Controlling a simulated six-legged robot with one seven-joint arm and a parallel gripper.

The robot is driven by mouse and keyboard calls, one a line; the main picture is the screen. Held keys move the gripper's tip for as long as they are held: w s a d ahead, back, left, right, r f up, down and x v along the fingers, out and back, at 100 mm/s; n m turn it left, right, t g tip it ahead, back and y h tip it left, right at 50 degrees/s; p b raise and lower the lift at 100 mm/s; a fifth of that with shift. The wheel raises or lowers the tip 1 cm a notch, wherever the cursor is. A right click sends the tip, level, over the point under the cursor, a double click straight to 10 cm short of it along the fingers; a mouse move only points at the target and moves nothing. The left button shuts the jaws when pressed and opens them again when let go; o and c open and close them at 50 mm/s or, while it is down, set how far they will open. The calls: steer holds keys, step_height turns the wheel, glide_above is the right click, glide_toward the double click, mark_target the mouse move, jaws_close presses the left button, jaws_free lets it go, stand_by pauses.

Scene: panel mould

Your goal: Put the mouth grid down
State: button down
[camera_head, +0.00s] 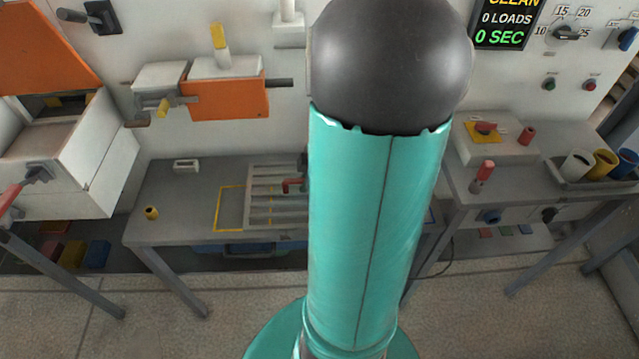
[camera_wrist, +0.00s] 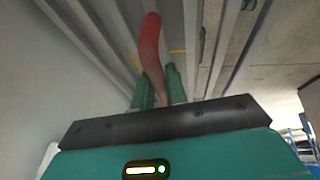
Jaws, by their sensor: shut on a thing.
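The mouth grid (camera_head: 262,208) is a pale grey slatted frame with a red handle (camera_head: 292,185). In the head view it lies level over the grey table, partly across a yellow outlined rectangle (camera_head: 228,208). My arm hides its right part. In the wrist view its slats (camera_wrist: 198,40) run behind the handle. My gripper (camera_wrist: 159,86) has two green fingers, shut on the red handle. The head view hides my gripper behind the arm. I cannot tell whether the grid touches the table top.
The grey table (camera_head: 180,215) has clear room left of the outline, with a small yellow ring (camera_head: 151,212) there. An orange-fronted unit (camera_head: 226,99) is on the wall behind. A side table (camera_head: 530,165) at right holds a switch box and several cups.

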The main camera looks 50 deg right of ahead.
steer(key=d+f, duration=0.2)
steer(key=d, duration=0.1)
steer(key=d+f, duration=0.2)
steer(key=d, duration=0.1)
steer(key=w+d+f, duration=0.1)
steer(key=d+f, duration=0.1)
steer(key=f, duration=0.1)
steer(key=shift+d+f, duration=0.1)
steer(key=shift+d, duration=0.3)
steer(key=shift+d+f, duration=0.15)
steer(key=shift+f, duration=0.1)
steer(key=shift+d+f, duration=0.1)
steer(key=shift+f, duration=1.45)
steer(key=shift+f, duration=0.15)
steer(key=c, duration=1.4)
jaws_free()
steer(key=v, duration=1.2)
steer(key=shift+w, duration=0.1)
